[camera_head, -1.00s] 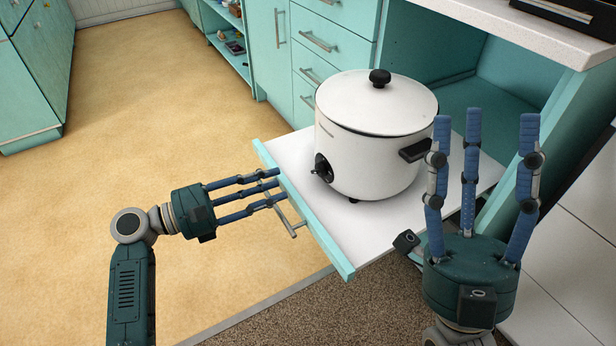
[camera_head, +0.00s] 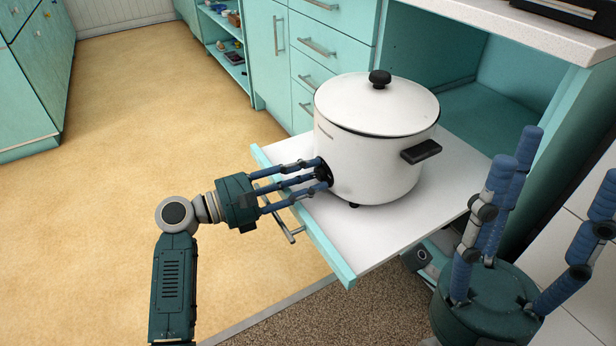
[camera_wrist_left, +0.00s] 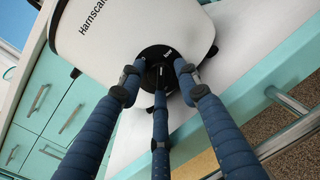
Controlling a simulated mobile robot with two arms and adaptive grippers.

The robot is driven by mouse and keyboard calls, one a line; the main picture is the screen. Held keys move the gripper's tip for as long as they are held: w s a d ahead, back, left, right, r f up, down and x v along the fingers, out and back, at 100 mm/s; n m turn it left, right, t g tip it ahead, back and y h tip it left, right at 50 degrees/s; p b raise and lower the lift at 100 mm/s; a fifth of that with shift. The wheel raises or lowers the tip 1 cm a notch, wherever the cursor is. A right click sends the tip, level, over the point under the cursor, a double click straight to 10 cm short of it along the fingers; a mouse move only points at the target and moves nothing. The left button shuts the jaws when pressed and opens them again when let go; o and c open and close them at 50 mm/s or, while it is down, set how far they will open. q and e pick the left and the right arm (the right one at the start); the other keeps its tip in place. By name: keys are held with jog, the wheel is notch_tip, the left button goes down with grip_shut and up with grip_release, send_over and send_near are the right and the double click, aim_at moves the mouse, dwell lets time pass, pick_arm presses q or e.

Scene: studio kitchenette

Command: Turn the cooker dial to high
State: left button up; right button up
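The white cooker (camera_head: 365,130) with its lid on stands on a pulled-out white shelf. Its black dial (camera_head: 329,176) is on the side facing my left gripper and is mostly hidden by fingers in the head view. The wrist view shows the round black dial plate (camera_wrist_left: 163,51) with small white lettering, too small to read. My left gripper (camera_head: 320,171) has its fingertips at the dial, spread around the knob with gaps between them; contact is unclear. My right gripper (camera_head: 555,160) is open and empty, fingers pointing up, right of the shelf.
The shelf's teal front edge (camera_head: 343,268) and metal handle (camera_head: 287,226) lie just below my left fingers. A black side handle (camera_head: 421,152) sticks out from the cooker. A counter (camera_head: 540,30) overhangs behind. The floor at left is clear.

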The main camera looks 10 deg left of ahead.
pick_arm(q)
grip_shut()
